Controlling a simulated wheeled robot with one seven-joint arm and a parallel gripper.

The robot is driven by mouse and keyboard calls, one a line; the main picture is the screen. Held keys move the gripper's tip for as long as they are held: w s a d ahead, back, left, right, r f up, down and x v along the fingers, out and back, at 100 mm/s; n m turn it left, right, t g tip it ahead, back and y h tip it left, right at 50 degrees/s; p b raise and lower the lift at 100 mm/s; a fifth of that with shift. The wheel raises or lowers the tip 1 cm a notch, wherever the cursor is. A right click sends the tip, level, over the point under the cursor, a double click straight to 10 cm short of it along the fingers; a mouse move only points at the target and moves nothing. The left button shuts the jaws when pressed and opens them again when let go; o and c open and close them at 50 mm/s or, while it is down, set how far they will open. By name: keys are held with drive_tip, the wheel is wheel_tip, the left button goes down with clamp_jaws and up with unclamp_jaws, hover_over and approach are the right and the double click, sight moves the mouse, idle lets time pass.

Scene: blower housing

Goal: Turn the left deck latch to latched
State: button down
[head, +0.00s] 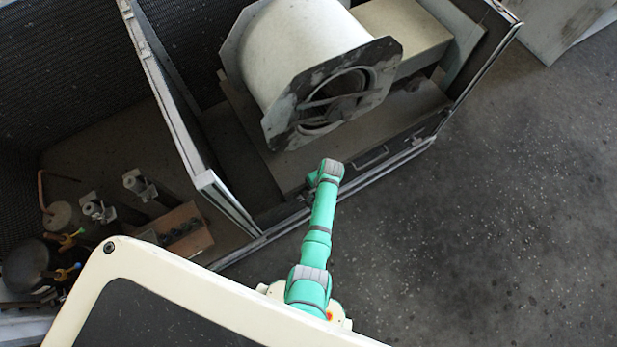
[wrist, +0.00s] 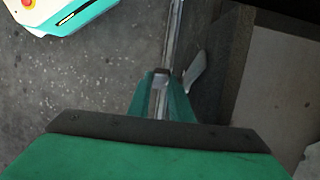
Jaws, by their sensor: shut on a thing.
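The deck (head: 340,165) under the blower carries the left latch at its front edge, near the end of my arm. My gripper (wrist: 161,84) points down at this edge, with its green fingers closed around a small grey metal part, which I take to be the left deck latch (wrist: 161,78). The fingers hide most of it, so its turn angle cannot be read. In the head view my wrist covers the latch and the fingertips. A light grey flat piece (wrist: 194,71) sticks out just right of the fingertips; whether it belongs to the latch is unclear.
The blower housing (head: 308,60) with its dark flange sits above the deck. A divider wall (head: 185,120) stands left of it, with pipes and valves beyond. A metal rail (wrist: 174,35) runs along the deck edge. Open floor (head: 500,200) lies to the right.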

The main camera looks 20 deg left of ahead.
drive_tip(key=c, duration=1.9)
unclamp_jaws()
drive_tip(key=shift+o, duration=0.2)
drive_tip(key=shift+r, duration=0.1)
drive_tip(key=v, duration=1)
drive_tip(key=shift+r, duration=0.3)
drive_tip(key=shift+d, duration=0.1)
